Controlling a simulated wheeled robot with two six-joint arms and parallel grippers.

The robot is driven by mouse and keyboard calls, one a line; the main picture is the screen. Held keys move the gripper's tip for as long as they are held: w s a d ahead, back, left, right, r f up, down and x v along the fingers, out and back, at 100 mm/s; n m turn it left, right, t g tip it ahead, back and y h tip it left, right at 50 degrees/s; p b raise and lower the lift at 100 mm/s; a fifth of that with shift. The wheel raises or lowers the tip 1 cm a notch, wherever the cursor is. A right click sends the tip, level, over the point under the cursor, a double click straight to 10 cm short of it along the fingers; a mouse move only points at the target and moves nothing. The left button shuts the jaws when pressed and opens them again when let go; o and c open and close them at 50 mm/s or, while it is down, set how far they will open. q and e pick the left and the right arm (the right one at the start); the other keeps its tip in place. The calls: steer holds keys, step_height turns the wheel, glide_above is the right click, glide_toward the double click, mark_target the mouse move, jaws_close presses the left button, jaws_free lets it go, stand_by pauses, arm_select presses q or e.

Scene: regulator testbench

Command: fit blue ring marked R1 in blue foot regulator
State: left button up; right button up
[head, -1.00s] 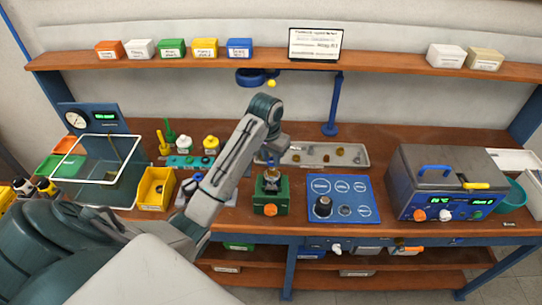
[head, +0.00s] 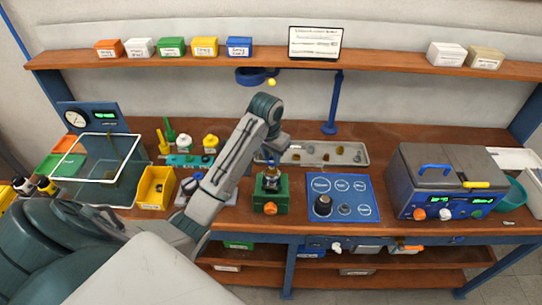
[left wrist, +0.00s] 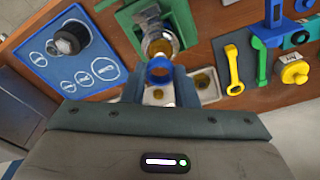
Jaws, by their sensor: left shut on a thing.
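My left gripper (head: 270,156) is above the green vise (head: 270,200) near the front of the bench. In the left wrist view, the gripper (left wrist: 160,84) is shut on a blue ring (left wrist: 159,69) between its fingertips. No R1 mark is readable on the ring. A metal regulator body (head: 271,178) stands in the vise. In the left wrist view, its brassy round opening (left wrist: 161,47) lies just beyond the ring, and I cannot tell if they touch. Its blue foot is not clearly visible. My right gripper is not in view.
A blue mat (head: 362,187) with white circles, a black knob (head: 323,205) and a small part lies right of the vise. A grey parts tray (head: 290,157) is behind it. A yellow bin (head: 146,188) stands left, and a grey machine (head: 424,165) stands right.

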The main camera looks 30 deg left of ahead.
mark_target(271, 166)
arm_select(q)
steer(key=shift+f, duration=0.1)
steer(key=shift+f, duration=0.35)
steer(key=shift+f, duration=0.1)
stand_by(0.5)
steer(key=shift+f, duration=0.4)
stand_by(0.6)
steer(key=shift+f, duration=1)
stand_by(0.4)
steer(key=o, duration=1.5)
